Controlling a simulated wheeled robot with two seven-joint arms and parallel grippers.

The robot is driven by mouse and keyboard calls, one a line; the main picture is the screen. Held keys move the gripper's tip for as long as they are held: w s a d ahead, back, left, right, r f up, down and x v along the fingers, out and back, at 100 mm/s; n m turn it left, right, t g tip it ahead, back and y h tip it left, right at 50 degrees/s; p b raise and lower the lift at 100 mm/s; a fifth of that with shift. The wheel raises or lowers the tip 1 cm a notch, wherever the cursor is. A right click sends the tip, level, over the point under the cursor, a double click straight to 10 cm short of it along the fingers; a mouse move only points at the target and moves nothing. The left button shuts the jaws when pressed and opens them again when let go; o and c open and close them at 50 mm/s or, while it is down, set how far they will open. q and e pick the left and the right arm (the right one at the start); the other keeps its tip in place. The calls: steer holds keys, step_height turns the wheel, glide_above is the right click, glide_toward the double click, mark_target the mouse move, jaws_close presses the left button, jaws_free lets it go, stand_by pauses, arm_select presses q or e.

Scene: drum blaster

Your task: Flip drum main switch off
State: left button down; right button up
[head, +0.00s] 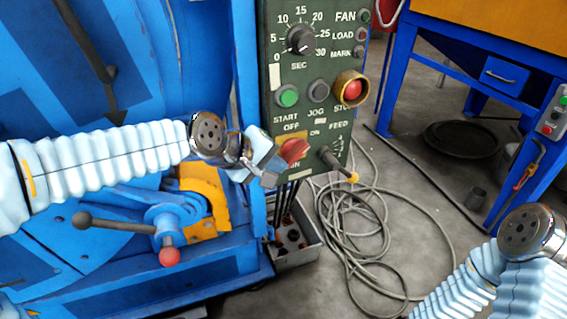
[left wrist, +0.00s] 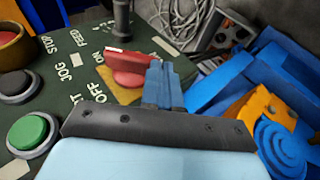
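The red rotary main switch (head: 294,150) sits on a yellow plate low on the dark green control panel (head: 283,108), with OFF and ON lettering around it. Its red handle also shows in the left wrist view (left wrist: 128,62); I cannot tell which label it points to. My left gripper (head: 272,178) is just left of and below the switch in the head view. In the left wrist view its blue fingers (left wrist: 163,85) are together, with nothing seen between them, close beside the handle. I cannot tell whether they touch it. My right gripper is not in view.
A feed lever with a yellow tip (head: 352,178) sticks out right of the switch. START, JOG and red STOP (head: 353,90) buttons lie above. A red-knobbed handle (head: 169,257) is on the blue machine. Grey cable (head: 350,230) lies coiled on the floor.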

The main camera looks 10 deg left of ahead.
arm_select(q)
steer(key=shift+w+d+f+b, duration=0.15)
steer(key=shift+d+f+b, duration=0.05)
steer(key=shift+f, duration=0.55)
steer(key=shift+w+d+f+b, duration=0.1)
steer(key=shift+d+f+b, duration=0.05)
steer(key=shift+f, duration=0.6)
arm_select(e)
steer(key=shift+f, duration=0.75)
